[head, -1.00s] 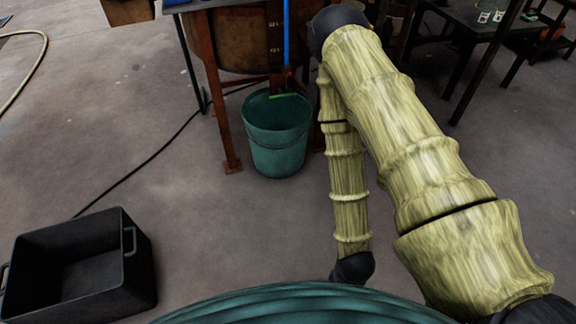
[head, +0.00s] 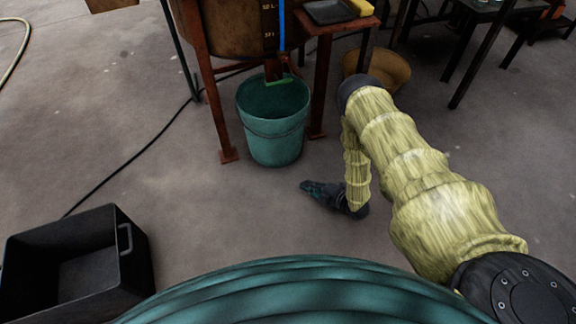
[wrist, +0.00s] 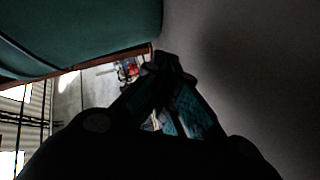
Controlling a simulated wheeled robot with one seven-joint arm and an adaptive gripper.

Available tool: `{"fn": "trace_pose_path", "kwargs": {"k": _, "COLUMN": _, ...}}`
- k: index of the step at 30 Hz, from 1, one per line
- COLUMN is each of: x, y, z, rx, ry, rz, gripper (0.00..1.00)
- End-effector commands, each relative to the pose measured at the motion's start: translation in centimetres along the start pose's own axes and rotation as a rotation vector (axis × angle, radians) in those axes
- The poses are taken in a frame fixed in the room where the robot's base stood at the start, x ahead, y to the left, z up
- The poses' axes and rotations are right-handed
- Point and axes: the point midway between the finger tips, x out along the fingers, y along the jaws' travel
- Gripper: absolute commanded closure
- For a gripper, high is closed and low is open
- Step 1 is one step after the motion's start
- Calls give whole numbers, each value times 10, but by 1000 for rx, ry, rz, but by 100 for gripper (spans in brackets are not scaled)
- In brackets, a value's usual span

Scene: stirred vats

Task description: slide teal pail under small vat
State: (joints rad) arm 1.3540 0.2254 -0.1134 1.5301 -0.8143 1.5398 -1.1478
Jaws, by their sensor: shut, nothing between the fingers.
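The teal pail (head: 273,140) stands upright on the floor in the head view, at the front of the small vat (head: 235,28). The pail's back rim lies below the vat's outlet, which has a green-edged piece at its end. My gripper (head: 308,187) is low over the floor, in front of the pail and a little to its right, apart from it in the head view. Its fingers are together and empty. The wrist view shows the dark closed fingers (wrist: 168,68) and the pail's teal side (wrist: 80,35) at upper left.
The vat's rusty legs (head: 216,100) stand left and right of the pail. A rusty stand (head: 322,70) with a tray and a yellow block is on the right, with a tan bowl (head: 385,72) behind. A black crate (head: 75,265) sits at lower left. A dark cable crosses the floor.

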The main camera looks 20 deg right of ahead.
Motion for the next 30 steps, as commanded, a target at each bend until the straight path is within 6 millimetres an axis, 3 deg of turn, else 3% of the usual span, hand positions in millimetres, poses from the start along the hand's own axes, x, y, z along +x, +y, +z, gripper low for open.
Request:
{"fn": "trace_pose_path", "kwargs": {"k": 6, "x": -3, "y": 14, "z": 19, "rx": -337, "ry": 207, "rz": 146, "gripper": 100}}
{"fn": "trace_pose_path", "kwargs": {"k": 14, "x": -6, "y": 19, "z": 22, "rx": -467, "ry": 287, "rz": 211, "gripper": 100}}
{"fn": "trace_pose_path", "kwargs": {"k": 20, "x": 16, "y": 21, "z": 16, "rx": -468, "ry": 288, "rz": 212, "gripper": 100}}
{"fn": "trace_pose_path", "kwargs": {"k": 30, "x": 69, "y": 28, "z": -2, "rx": -466, "ry": 287, "rz": 212, "gripper": 100}}
